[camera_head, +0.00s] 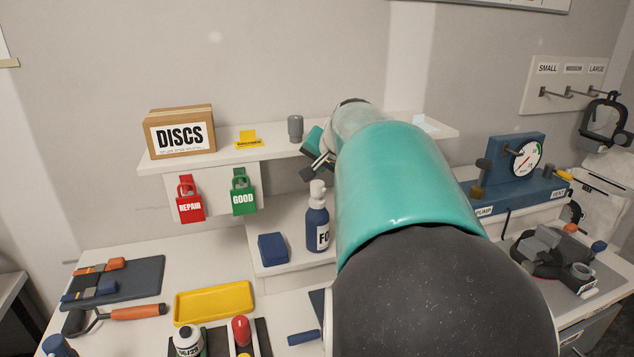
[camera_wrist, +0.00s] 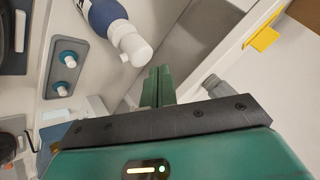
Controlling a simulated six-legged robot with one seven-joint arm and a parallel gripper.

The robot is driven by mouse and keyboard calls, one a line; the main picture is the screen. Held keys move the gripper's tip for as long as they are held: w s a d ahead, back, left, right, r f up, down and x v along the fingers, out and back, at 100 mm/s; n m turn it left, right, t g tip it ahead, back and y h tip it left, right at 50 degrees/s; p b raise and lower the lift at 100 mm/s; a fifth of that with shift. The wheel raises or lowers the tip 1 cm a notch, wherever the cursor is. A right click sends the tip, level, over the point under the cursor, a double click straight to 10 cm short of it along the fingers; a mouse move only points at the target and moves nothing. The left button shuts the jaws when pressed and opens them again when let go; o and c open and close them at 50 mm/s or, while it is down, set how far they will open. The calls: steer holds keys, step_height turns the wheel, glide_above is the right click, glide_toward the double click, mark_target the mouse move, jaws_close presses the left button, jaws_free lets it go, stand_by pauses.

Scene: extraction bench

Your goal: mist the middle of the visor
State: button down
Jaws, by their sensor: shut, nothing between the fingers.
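A blue bottle (camera_head: 317,232) with a white spray top and a label partly reading "FO" stands on the low shelf below the upper shelf. It also shows at the top of the wrist view (camera_wrist: 103,14). My gripper (camera_head: 311,174) is just above the bottle, in front of the upper shelf's edge. In the wrist view its green fingers (camera_wrist: 158,84) are together and empty, apart from the bottle's white top. A dark-framed mask (camera_head: 604,122) with a greyish visor hangs at the far right. My arm hides the middle of the bench.
The upper shelf (camera_head: 290,150) holds a DISCS box (camera_head: 180,134) and a grey cylinder (camera_head: 295,128). Red (camera_head: 189,203) and green (camera_head: 243,195) tags hang below. A blue block (camera_head: 272,248) sits left of the bottle. A yellow tray (camera_head: 214,301) lies in front. A gauge unit (camera_head: 515,165) stands right.

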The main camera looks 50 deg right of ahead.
mark_target(319, 184)
steer(key=shift+r, duration=0.15)
steer(key=shift+r, duration=2.85)
stand_by(0.4)
steer(key=shift+f, duration=3)
steer(key=shift+f, duration=0.1)
steer(key=shift+f, duration=0.35)
